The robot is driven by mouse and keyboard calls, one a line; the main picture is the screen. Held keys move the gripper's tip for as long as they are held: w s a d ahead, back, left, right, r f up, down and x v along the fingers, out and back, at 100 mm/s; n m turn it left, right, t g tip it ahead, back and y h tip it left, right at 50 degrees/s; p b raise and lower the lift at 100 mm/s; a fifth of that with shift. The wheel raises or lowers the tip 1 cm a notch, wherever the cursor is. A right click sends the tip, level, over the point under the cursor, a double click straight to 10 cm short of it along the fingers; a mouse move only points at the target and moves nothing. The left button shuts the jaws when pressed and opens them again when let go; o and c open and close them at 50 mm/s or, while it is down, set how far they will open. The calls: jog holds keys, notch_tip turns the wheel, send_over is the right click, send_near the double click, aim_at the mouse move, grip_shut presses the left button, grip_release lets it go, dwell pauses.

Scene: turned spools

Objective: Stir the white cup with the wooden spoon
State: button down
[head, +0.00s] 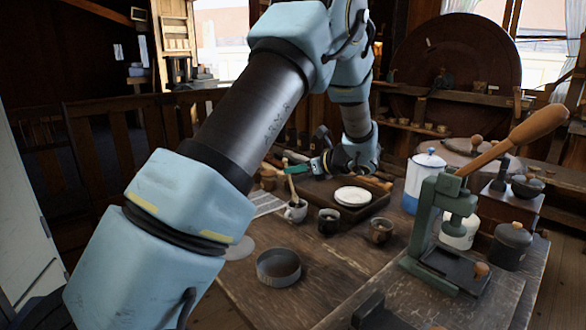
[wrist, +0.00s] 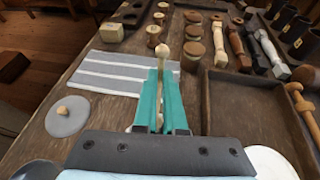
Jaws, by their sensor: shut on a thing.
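The white cup (head: 296,212) stands on the table beside the tray's left front corner. The wooden spoon (head: 291,185) rises from the cup's mouth, leaning slightly, and its lower end is hidden inside. My gripper (head: 287,167) is above the cup, its teal fingers shut on the upper part of the spoon. In the wrist view, the spoon's pale knob (wrist: 162,50) sticks out past the teal fingers of my gripper (wrist: 161,75).
A wooden tray (head: 319,199) with a white plate (head: 353,196) lies right of the cup. A green lever press (head: 431,225) stands at right. A striped cloth (wrist: 112,72) lies left.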

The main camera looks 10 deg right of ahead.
jog(key=shift+s+d+f+b, duration=0.15)
jog(key=shift+s+f+b, duration=0.1)
jog(key=shift+f, duration=0.35)
jog(key=shift+s+d+f+b, duration=0.15)
jog(key=shift+f+b, duration=0.1)
jog(key=shift+f, duration=0.3)
jog(key=shift+s, duration=0.2)
